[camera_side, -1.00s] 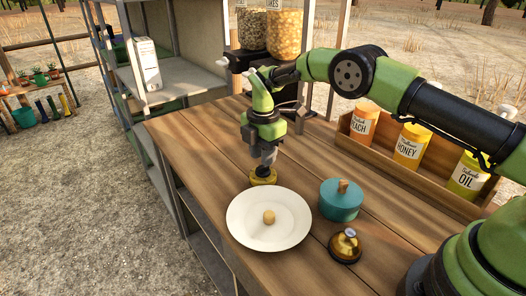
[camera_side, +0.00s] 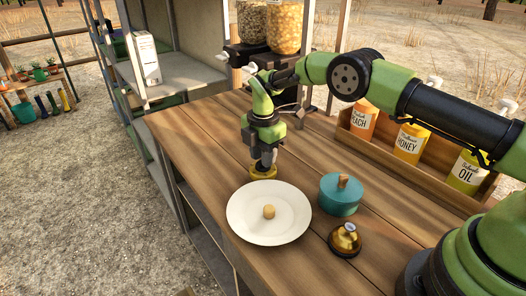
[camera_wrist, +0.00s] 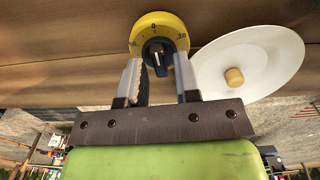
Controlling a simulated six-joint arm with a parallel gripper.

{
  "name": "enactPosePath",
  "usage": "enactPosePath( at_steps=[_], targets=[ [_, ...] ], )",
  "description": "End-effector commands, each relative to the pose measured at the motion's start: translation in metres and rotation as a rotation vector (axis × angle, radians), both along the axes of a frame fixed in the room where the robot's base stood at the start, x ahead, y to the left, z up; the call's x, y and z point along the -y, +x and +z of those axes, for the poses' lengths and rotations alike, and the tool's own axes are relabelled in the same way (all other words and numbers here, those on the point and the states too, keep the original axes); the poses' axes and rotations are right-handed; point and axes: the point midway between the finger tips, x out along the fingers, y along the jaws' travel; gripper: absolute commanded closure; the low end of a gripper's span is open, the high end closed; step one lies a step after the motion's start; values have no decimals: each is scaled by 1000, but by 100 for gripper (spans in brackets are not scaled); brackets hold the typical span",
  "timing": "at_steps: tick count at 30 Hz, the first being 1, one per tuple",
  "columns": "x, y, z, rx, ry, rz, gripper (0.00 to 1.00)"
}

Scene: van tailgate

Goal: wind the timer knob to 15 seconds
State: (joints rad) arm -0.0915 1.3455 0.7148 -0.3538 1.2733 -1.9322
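The timer (camera_side: 263,173) is a round yellow dial lying on the wooden table just behind the white plate. In the wrist view the yellow dial (camera_wrist: 172,22) shows a 0 at the top and a 10 at the right; the left number is partly hidden. Its black knob (camera_wrist: 158,55) is at the centre, with a light pointer mark whose exact reading I cannot tell. My gripper (camera_wrist: 158,68) is over the dial, with one finger on each side of the knob. Gaps show between the fingers and the knob. In the side view my gripper (camera_side: 264,162) points down at the timer.
The white plate (camera_side: 245,228) with a small tan item (camera_side: 269,212) sits close in front of the timer. A teal lidded pot (camera_side: 340,197) and a brass-and-dark bell-like object (camera_side: 345,240) stand to the right. A wooden crate (camera_side: 415,175) of bottles lies farther right.

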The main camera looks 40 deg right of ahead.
Motion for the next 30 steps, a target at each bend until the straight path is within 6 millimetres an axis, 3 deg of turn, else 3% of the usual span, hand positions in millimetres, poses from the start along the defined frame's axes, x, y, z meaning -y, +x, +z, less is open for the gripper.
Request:
enactPosePath(
  at_steps=[26, 30],
  targets=[
    [0, 0, -10, 1, 0, 0, 70],
    [0, 0, -10, 1, 0, 0, 94]
  ],
)
